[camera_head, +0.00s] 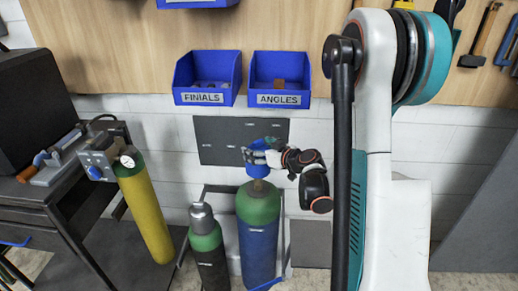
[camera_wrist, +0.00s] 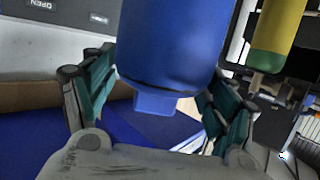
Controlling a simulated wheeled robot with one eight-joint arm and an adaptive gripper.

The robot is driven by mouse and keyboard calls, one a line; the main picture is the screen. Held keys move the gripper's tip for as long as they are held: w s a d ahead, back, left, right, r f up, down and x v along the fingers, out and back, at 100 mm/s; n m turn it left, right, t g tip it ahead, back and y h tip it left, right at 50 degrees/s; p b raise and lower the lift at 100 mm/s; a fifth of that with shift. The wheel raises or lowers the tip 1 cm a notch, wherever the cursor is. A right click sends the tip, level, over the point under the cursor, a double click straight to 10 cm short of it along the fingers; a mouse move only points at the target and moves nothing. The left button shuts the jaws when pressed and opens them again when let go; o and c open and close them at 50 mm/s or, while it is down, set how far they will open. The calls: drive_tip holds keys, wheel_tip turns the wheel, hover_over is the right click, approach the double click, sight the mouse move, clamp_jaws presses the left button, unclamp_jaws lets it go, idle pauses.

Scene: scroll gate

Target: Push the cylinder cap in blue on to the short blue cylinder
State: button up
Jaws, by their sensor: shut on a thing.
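The blue cylinder (camera_head: 257,245) stands upright with a green shoulder and a brownish neck at its top. The blue cap (camera_head: 257,170) is directly above that neck, and part of the neck shows below it. I cannot tell whether the cap touches it. My gripper (camera_head: 262,155) is shut on the cap, reaching it from the right. The wrist view is upside down; there the cap (camera_wrist: 172,50) fills the top middle, with a square nub on its end. My gripper's teal fingers (camera_wrist: 152,98) are on both sides of it.
A grey-green cylinder (camera_head: 208,252) stands just left of the blue one. A yellow cylinder (camera_head: 148,212) stands farther left beside a dark bench (camera_head: 40,190). Blue bins marked FINIALS (camera_head: 207,97) and ANGLES (camera_head: 278,98) hang above a grey wall panel (camera_head: 215,140).

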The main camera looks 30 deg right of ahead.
drive_tip(key=shift+f, duration=0.2)
drive_tip(key=shift+f, duration=0.35)
drive_tip(key=shift+f, duration=2.55)
drive_tip(key=shift+r, duration=0.55)
idle(4.4)
